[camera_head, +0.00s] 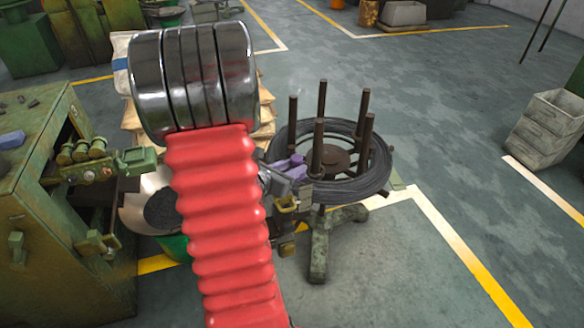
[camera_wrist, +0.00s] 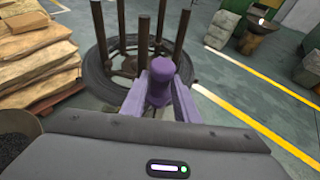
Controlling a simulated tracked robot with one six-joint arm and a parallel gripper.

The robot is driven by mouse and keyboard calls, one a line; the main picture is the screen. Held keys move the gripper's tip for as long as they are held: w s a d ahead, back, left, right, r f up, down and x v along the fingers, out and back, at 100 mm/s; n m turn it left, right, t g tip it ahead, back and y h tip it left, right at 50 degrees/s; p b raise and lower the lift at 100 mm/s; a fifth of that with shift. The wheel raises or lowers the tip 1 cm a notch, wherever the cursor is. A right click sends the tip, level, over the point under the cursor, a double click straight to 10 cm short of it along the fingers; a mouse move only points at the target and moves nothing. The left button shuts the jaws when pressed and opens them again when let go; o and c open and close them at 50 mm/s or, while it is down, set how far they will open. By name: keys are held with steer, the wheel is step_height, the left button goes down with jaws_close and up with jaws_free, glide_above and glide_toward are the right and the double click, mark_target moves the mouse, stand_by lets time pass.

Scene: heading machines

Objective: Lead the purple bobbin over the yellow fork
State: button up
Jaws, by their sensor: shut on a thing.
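The purple bobbin (camera_wrist: 161,80) is upright between the two lilac fingers of my gripper (camera_wrist: 160,90) in the wrist view, and the fingers close on its sides. In the head view my gripper (camera_head: 293,167) shows small at the near left edge of the wire coil, with the bobbin (camera_head: 297,159) barely distinguishable between its fingers. A small yellow bracket (camera_head: 287,204) shows just below my gripper; it may be the yellow fork, but its prongs are not clear. The yellow fork cannot be made out in the wrist view. My red arm covers much of the head view.
A dark wire coil (camera_head: 368,178) lies on a stand with several upright rusty posts (camera_head: 365,110) close to my gripper. A green machine (camera_head: 50,215) stands at left, with a bowl of dark bits (camera_head: 160,208) beside it. The floor at right is clear up to stacked grey crates (camera_head: 548,128).

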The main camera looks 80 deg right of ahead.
steer(key=shift+w, duration=0.2)
steer(key=shift+w+d+f, duration=0.1)
steer(key=shift+w+f, duration=0.3)
steer(key=shift+w, duration=0.4)
steer(key=shift+w+d+f, duration=0.1)
steer(key=shift+w+f, duration=0.35)
steer(key=shift+w, duration=0.4)
steer(key=shift+w+d+f, duration=0.1)
steer(key=shift+w+f, duration=0.3)
steer(key=shift+w, duration=0.4)
steer(key=w+d+r, duration=0.1)
steer(key=w, duration=0.7)
steer(key=shift+w+r, duration=0.3)
steer(key=shift+w, duration=0.1)
